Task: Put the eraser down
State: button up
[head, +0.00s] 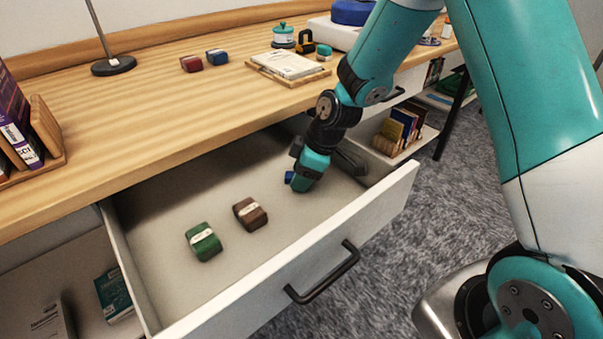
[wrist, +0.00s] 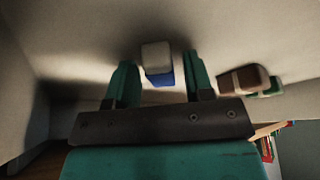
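A blue eraser with a pale sleeve (wrist: 157,62) lies between the two teal fingertips of my gripper (wrist: 160,76) in the wrist view. The fingers stand apart, with a narrow gap beside the eraser, clearest on its right, so my gripper looks open around it. In the head view, my gripper (head: 301,180) is low inside the open drawer (head: 160,283). Only a small blue part of the eraser (head: 289,177) shows there at the gripper's left; the rest is hidden. It appears to be at the drawer floor.
A brown eraser (head: 250,214) and a green eraser (head: 203,241) lie in the drawer, left of my gripper. Drawer walls surround it, and the front has a dark handle (head: 322,273). A red eraser (head: 191,63) and another blue one (head: 217,57) sit on the desk above.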

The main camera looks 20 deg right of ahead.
jog(key=shift+r, duration=0.25)
jog(key=p+v, duration=0.2)
jog(key=v, duration=0.9)
jog(key=s+a+r+m+g, duration=0.1)
jog(key=s+a+r, duration=0.3)
jog(key=s, duration=0.7)
jog(key=s+a+r+m+g, duration=0.1)
jog(key=s+a+r+m, duration=0.3)
jog(key=s, duration=0.8)
notch_tip(320, 180, up, 3)
jog(key=shift+a+f+m, duration=0.1)
jog(key=shift+a+m, duration=0.2)
jog(key=shift+a, duration=0.1)
notch_tip(320, 180, up, 14)
jog(key=p, duration=1.4)
